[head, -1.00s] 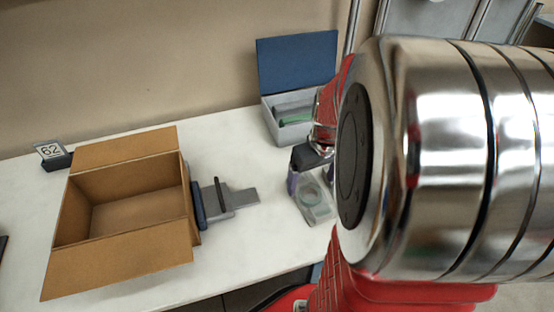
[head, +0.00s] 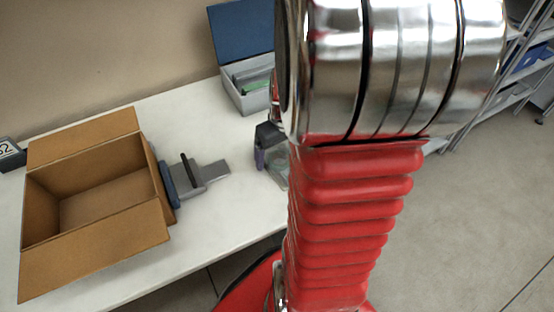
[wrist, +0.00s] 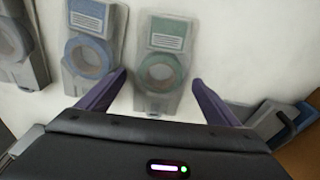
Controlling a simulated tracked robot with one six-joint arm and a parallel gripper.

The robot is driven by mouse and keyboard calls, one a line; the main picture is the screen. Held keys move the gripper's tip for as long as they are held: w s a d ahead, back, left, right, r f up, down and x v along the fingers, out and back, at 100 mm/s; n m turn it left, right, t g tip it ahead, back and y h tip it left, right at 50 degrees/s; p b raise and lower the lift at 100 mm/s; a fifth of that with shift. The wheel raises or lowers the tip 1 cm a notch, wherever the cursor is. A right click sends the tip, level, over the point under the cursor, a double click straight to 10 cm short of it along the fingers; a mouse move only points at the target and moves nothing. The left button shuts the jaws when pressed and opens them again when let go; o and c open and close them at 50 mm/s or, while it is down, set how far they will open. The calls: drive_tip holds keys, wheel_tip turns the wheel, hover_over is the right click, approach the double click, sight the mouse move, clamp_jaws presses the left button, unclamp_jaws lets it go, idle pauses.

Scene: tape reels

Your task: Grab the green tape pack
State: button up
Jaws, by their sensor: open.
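The green tape pack, a grey card with a green ring, lies flat on the white table in the wrist view (wrist: 163,97). In the head view a part of a pack (head: 279,172) shows under my gripper, the rest hidden by my arm. My gripper (wrist: 160,78) is open and empty, its purple fingertips on either side of the green ring in the picture. Whether they are at the pack's height I cannot tell. A blue-ringed pack (wrist: 88,55) lies just left of the left finger, and a grey-ringed pack (wrist: 14,42) further left.
An open cardboard box (head: 100,245) stands at the left of the table, with a grey and blue tape dispenser (head: 205,172) next to it. A grey bin with a blue lid (head: 243,36) stands at the back. A number sign (head: 8,153) is at the far left.

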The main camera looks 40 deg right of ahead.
sight(278, 157)
drive_tip(key=shift+c, duration=0.5)
drive_tip(key=c, duration=1.2)
drive_tip(key=shift+o, duration=0.2)
drive_tip(key=shift+r, duration=0.1)
wheel_tip(278, 157, up, 10)
